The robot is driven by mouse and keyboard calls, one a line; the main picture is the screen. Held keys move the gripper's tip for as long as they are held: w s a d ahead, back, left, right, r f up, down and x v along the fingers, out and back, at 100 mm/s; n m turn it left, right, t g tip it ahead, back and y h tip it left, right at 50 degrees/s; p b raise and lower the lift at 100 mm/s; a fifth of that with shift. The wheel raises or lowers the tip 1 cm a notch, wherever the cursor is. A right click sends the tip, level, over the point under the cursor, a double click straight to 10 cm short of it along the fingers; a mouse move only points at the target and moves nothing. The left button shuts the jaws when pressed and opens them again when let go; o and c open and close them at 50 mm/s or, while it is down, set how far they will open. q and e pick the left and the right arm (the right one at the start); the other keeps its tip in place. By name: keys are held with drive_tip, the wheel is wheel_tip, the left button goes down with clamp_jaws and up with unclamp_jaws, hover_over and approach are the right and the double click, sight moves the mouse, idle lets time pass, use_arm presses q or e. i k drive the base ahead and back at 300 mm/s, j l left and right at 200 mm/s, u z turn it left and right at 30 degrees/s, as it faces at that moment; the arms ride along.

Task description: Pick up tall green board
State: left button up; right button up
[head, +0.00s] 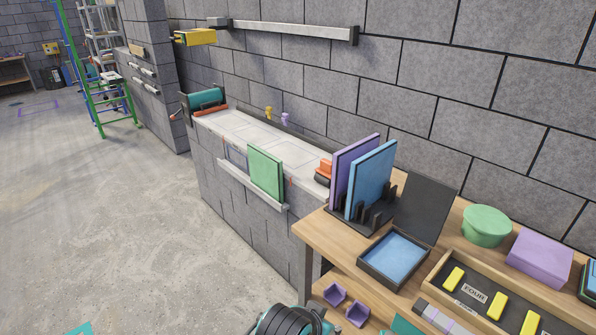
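The tall green board (266,173) stands upright on a narrow ledge (255,186) along the front of the low grey block wall, left of the wooden table. Its broad face is turned toward me and nothing covers it. Neither of my grippers can be made out in the head view. Only teal and dark parts, which look like my own, show along the bottom edge.
The wooden table (312,232) holds a rack (365,218) with a purple board (343,165) and a blue board (371,178), a dark tray (364,268) and a green bowl (486,228). Open concrete floor (120,220) lies left. A green ladder (97,100) stands far back.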

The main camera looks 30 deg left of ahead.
sight(266, 170)
drive_tip(key=i+j+z, duration=0.25)
drive_tip(key=j, duration=0.25)
drive_tip(key=j+z, duration=0.25)
drive_tip(key=j, duration=0.25)
drive_tip(key=j+z, duration=0.3)
drive_tip(key=j, duration=0.25)
drive_tip(key=j+z, duration=0.1)
drive_tip(key=j, duration=1.8)
drive_tip(key=j+z, duration=0.15)
drive_tip(key=j, duration=1.7)
